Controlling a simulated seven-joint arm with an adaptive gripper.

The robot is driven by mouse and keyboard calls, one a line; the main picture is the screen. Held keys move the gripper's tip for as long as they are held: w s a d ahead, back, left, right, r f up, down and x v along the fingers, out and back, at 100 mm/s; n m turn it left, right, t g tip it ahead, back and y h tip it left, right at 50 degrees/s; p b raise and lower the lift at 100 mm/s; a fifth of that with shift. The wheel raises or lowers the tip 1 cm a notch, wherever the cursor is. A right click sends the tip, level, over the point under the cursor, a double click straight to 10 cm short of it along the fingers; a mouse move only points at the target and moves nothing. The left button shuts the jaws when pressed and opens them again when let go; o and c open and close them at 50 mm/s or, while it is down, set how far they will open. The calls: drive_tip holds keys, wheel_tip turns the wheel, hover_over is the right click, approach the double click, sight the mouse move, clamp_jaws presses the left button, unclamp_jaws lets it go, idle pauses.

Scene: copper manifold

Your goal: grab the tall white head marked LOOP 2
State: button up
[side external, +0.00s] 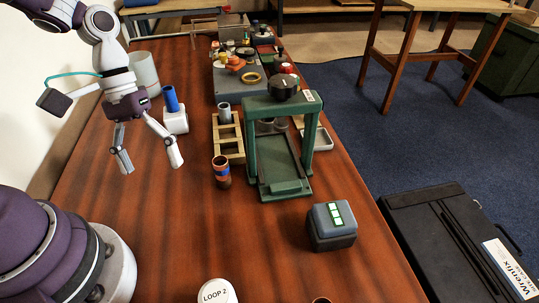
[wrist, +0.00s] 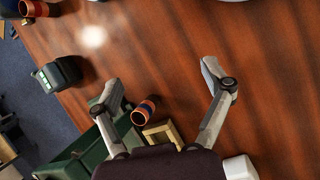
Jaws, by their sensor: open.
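The white head marked LOOP 2 (side external: 217,291) stands at the bottom edge of the side external view, partly cut off, with its round labelled top showing. My gripper (side external: 150,165) hangs above the left part of the table, well behind the head in that view, and is apart from it. In the wrist view my gripper (wrist: 160,80) has its two fingers spread wide with only bare wood between the tips. I cannot clearly make out the head in the wrist view.
A copper tube with a blue band (side external: 221,172), a wooden rack (side external: 230,140) and a green press frame (side external: 285,187) stand right of my gripper. A white block (side external: 175,122) holds a blue cylinder. A dark grey box (side external: 332,230) sits nearer the front. Table between gripper and head is mostly clear.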

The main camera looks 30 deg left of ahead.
sight(218, 298)
drive_tip(key=s+d+f+n+g+h, duration=0.1)
drive_tip(key=f+h, duration=0.1)
drive_tip(key=s+d+f+n+h, duration=0.1)
drive_tip(key=f+n+h, duration=0.1)
drive_tip(key=f+n+g+h, duration=0.1)
drive_tip(key=f+n+h, duration=0.1)
drive_tip(key=shift+s+d+f+g+h, duration=0.15)
drive_tip(key=shift+s+d+g+h, duration=0.15)
drive_tip(key=shift+s+d+h, duration=0.1)
drive_tip(key=d+n+h, duration=0.1)
drive_tip(key=h, duration=0.1)
drive_tip(key=s+d+f+n+h, duration=0.1)
drive_tip(key=n, duration=0.1)
drive_tip(key=s+d+n+t+h, duration=0.1)
drive_tip(key=h, duration=0.1)
drive_tip(key=shift+s+d+f+h, duration=0.1)
drive_tip(key=shift+d+f+h, duration=0.2)
drive_tip(key=shift+d+f, duration=0.1)
drive_tip(key=shift+s+d+n+h, duration=0.1)
drive_tip(key=shift+d+n+h, duration=0.1)
drive_tip(key=shift+n+h, duration=0.25)
drive_tip(key=shift+d+n, duration=0.25)
drive_tip(key=shift+d, duration=0.05)
drive_tip(key=x, duration=1)
drive_tip(key=shift+w, duration=0.2)
drive_tip(key=c, duration=1.3)
drive_tip(key=shift+c, duration=0.2)
